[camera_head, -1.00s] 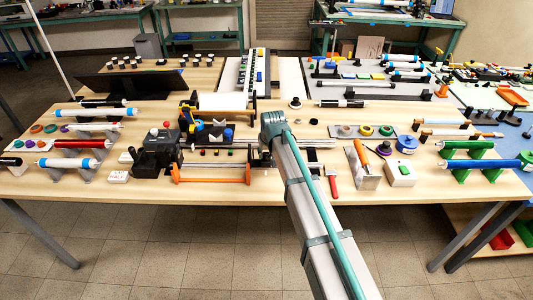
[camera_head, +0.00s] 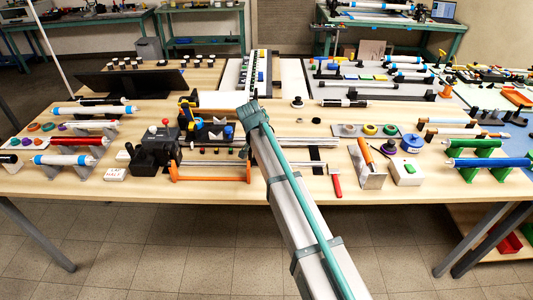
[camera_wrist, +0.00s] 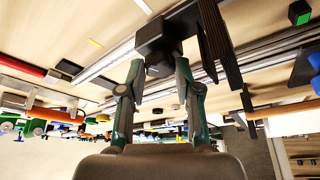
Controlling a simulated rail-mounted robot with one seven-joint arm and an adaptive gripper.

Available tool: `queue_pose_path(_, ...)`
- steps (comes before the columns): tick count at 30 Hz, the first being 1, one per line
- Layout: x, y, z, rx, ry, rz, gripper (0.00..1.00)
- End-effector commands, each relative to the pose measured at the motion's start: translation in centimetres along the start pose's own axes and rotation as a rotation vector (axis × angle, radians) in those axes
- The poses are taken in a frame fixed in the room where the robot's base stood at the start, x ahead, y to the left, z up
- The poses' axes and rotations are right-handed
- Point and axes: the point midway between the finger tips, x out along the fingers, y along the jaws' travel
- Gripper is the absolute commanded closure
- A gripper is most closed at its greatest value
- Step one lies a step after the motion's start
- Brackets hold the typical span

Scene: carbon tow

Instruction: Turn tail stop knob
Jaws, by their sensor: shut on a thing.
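In the wrist view, the black tail stop block (camera_wrist: 154,38) sits on a pair of silver rails (camera_wrist: 112,60). My gripper (camera_wrist: 160,68) has its two teal-sided fingers on either side of a small dark part at the block's near side. The fingers are shut on it, and it appears to be the knob. The fingers largely hide the knob, so its turn angle cannot be told. In the head view, my arm covers the gripper and the tail stop; the silver rails (camera_head: 290,166) show past it.
The winder's black head unit (camera_head: 155,150) and orange frame (camera_head: 210,178) stand left of my arm. A red-handled tool (camera_head: 336,184), an orange-handled tool on a metal holder (camera_head: 370,178) and a white box (camera_head: 406,172) are on the right. Ribbed black strips (camera_wrist: 218,42) stand close beside the fingers.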

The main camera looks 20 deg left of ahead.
Motion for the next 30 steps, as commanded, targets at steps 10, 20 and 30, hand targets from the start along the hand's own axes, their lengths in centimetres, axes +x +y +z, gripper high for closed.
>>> queue_pose_path(10,0.22,-0.32,-0.03,0.231,-0.002,0.095,1.00)
queue_pose_path(20,0.12,-0.27,-0.03,0.324,-0.002,0.135,1.00)
queue_pose_path(30,0.08,-0.24,0.01,0.334,-0.003,0.139,1.00)
